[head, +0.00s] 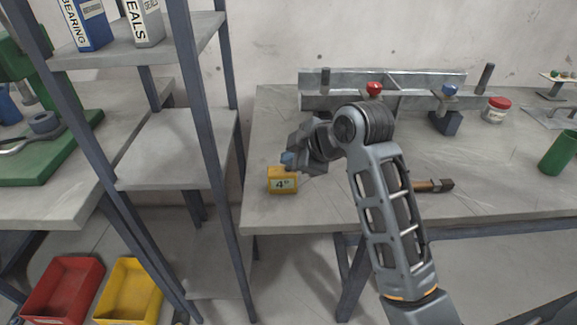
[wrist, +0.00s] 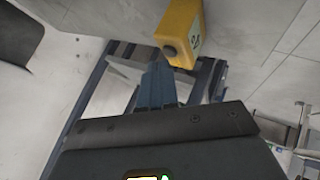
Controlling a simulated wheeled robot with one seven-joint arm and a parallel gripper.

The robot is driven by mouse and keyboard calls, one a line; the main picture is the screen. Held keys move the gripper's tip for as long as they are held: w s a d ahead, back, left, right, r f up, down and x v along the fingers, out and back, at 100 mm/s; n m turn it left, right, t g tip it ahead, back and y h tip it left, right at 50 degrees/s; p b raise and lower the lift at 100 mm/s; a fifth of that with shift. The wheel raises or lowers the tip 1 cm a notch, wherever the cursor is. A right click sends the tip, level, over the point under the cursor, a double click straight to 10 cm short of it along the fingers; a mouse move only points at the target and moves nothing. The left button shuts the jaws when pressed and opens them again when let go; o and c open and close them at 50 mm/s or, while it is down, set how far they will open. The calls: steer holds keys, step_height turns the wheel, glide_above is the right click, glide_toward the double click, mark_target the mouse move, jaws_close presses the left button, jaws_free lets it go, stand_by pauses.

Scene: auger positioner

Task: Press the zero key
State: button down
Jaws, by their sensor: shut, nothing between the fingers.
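A small yellow box (head: 282,181) with a pale display reading about 4° stands on the grey bench near its left front corner. In the wrist view the yellow box (wrist: 184,30) is at the top. A dark round button (wrist: 169,51), which looks like the zero key, is on one of its faces; I see no marking on it. My gripper (head: 287,159) is shut and empty, just above and behind the box in the head view. In the wrist view its blue-grey fingertips (wrist: 159,68) appear close by the button. I cannot tell whether they touch it.
A metal fence (head: 430,100) with a red knob (head: 374,89) and a blue knob (head: 449,90) runs along the back of the bench. A brass-coloured rod (head: 427,185) lies right of my arm. A shelf rack (head: 180,150) stands close to the left.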

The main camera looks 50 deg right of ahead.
steer(key=shift+f, duration=0.55)
stand_by(0.6)
steer(key=shift+r+p, duration=1)
steer(key=shift+r, duration=0.1)
step_height(320, 180, up, 6)
steer(key=p, duration=0.6)
